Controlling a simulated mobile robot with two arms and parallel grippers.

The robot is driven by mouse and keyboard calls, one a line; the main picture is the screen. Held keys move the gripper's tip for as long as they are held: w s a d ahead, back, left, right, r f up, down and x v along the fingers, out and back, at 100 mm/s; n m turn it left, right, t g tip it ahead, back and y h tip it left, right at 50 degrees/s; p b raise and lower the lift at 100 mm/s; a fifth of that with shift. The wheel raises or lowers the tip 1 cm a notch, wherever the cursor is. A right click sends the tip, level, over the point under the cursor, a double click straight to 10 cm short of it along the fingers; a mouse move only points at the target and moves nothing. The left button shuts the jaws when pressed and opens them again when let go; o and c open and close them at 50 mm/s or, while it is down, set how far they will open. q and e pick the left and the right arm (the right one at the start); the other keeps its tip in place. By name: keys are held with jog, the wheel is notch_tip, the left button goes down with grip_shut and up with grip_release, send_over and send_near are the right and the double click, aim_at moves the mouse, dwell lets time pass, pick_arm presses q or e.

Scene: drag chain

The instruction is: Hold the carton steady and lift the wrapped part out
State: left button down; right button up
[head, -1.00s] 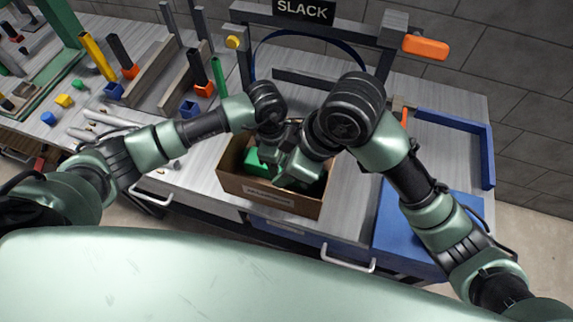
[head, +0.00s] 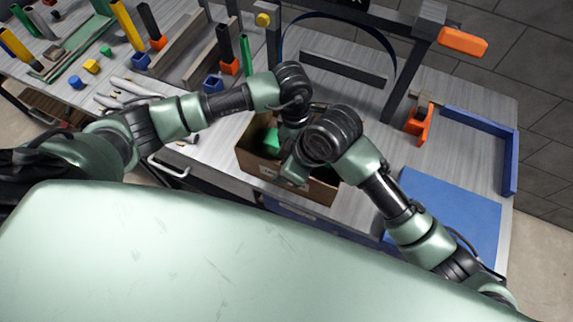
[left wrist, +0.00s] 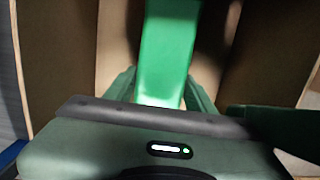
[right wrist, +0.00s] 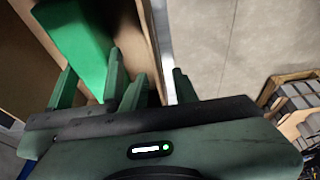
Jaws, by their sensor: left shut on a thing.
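The open brown carton (head: 322,190) stands on the bench near its front edge. The green wrapped part (head: 272,140) is inside it, partly hidden by my arms. In the left wrist view my left gripper (left wrist: 160,95) is shut on the green part (left wrist: 167,50), which stands between its fingers inside the carton. In the right wrist view my right gripper (right wrist: 160,92) is at the carton wall (right wrist: 147,30), with one finger on each side and a gap between them. Both grippers' fingertips are hidden in the head view.
A blue mat (head: 450,215) lies right of the carton, with a blue angled rail (head: 490,130) behind it. An orange clamp (head: 418,125) and a dark frame (head: 400,80) stand behind. Coloured blocks and posts crowd the left. Bare bench lies between carton and mat.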

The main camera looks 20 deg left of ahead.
grip_shut()
dwell(2.2)
pick_arm(q)
jog(key=shift+r, duration=0.15)
